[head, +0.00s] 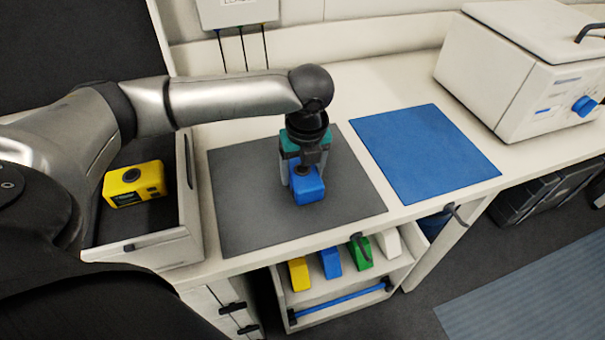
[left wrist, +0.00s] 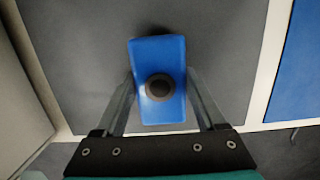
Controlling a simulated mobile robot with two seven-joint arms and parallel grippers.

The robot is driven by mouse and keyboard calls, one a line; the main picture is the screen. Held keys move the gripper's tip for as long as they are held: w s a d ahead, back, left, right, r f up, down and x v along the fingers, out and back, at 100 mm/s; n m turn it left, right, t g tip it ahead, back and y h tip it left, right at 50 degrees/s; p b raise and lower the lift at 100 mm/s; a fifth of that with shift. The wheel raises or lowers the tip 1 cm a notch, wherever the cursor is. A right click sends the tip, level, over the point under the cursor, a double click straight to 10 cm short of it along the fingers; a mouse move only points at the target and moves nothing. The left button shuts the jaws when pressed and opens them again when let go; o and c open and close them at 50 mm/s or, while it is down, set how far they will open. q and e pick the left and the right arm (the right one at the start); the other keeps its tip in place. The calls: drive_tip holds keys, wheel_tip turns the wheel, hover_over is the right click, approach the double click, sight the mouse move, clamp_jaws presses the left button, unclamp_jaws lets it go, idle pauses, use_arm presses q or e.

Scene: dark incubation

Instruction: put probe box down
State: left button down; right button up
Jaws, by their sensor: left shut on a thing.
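My left gripper (head: 303,172) is shut on a blue box (head: 307,190), which I take to be the probe box. The box is over the dark grey mat (head: 240,205), in its right half. I cannot tell if its underside touches the mat. In the left wrist view the blue box (left wrist: 160,108) sits between the two fingers (left wrist: 158,95), with a round black knob on its top. My right gripper is not in view.
A yellow box (head: 134,184) lies in the open drawer (head: 155,245) at left. A blue mat (head: 425,150) lies clear to the right. A white machine (head: 525,80) stands beyond it. Several coloured pieces stand in an open lower drawer (head: 340,292) at the front.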

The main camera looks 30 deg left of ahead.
sight(306, 176)
use_arm(q)
drive_tip(key=shift+f, duration=0.2)
drive_tip(key=shift+f, duration=0.1)
unclamp_jaws()
wheel_tip(306, 176, up, 12)
drive_tip(key=s+d+p, duration=0.1)
drive_tip(key=p, duration=0.2)
drive_tip(key=shift+d, duration=0.25)
drive_tip(key=shift+s, duration=0.1)
